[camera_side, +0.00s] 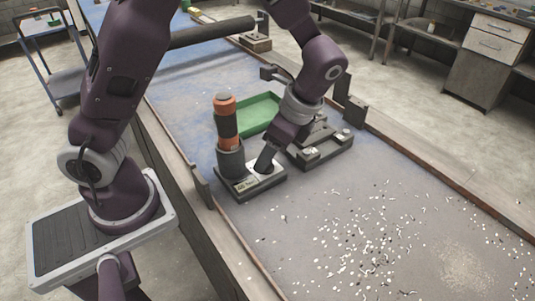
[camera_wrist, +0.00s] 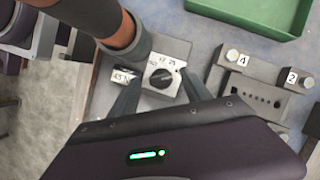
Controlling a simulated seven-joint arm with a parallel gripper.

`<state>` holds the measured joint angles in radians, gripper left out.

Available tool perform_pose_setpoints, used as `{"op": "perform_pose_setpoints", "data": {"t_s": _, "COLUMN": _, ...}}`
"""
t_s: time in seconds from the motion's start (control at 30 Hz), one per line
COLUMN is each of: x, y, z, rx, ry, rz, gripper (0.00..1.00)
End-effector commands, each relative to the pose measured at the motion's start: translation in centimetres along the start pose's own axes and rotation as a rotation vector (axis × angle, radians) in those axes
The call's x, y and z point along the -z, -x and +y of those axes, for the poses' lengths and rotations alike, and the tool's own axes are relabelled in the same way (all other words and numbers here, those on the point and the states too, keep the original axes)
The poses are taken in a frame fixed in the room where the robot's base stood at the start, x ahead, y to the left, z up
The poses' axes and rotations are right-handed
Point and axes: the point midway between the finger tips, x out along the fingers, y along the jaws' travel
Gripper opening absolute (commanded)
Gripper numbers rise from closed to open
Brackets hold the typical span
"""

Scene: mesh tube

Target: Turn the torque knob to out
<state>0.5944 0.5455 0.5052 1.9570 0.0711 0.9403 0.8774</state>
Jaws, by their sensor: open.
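The torque knob (camera_wrist: 161,78) is a small black dial with a white pointer mark, set on a white plate on a grey base. In the wrist view it lies between and beyond my gripper's fingers (camera_wrist: 163,92). The base (camera_side: 240,187) also shows in the side view, with a dark and orange cylindrical tool (camera_side: 226,115) standing upright in its holder. My gripper (camera_side: 265,160) is open and points down over the base's white plate. The side view hides the knob behind the fingers. I cannot tell whether a finger touches the knob.
A green tray (camera_side: 262,112) lies behind the tool. A grey fixture with numbered bolts (camera_wrist: 262,85) stands right of the base, close to my gripper. Small scraps (camera_side: 375,240) are strewn over the bench at the right front. A label plate (camera_wrist: 123,76) sits left of the knob.

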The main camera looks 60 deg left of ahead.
Motion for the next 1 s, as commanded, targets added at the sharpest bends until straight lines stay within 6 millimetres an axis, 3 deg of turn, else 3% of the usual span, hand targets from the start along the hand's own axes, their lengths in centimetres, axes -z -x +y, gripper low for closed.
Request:
{"op": "perform_pose_setpoints", "data": {"t_s": 0.13, "x": -0.02, "y": -1.29, "z": 0.02, "rx": -0.001, "ry": 0.000, "rz": -0.001, "gripper": 0.56}}
{"op": "perform_pose_setpoints", "data": {"t_s": 0.37, "x": -0.01, "y": -1.38, "z": -0.01, "rx": 0.000, "ry": 0.001, "rz": 0.001, "gripper": 0.56}}
{"op": "perform_pose_setpoints", "data": {"t_s": 0.6, "x": -0.01, "y": -1.34, "z": -0.01, "rx": 0.000, "ry": 0.000, "rz": 0.001, "gripper": 0.09}}
{"op": "perform_pose_setpoints", "data": {"t_s": 0.67, "x": -0.01, "y": -1.34, "z": -0.01, "rx": 0.000, "ry": 0.000, "rz": 0.001, "gripper": 0.00}}
{"op": "perform_pose_setpoints", "data": {"t_s": 1.0, "x": -0.02, "y": -1.30, "z": -0.09, "rx": -0.020, "ry": 0.052, "rz": 0.002, "gripper": 0.00}}
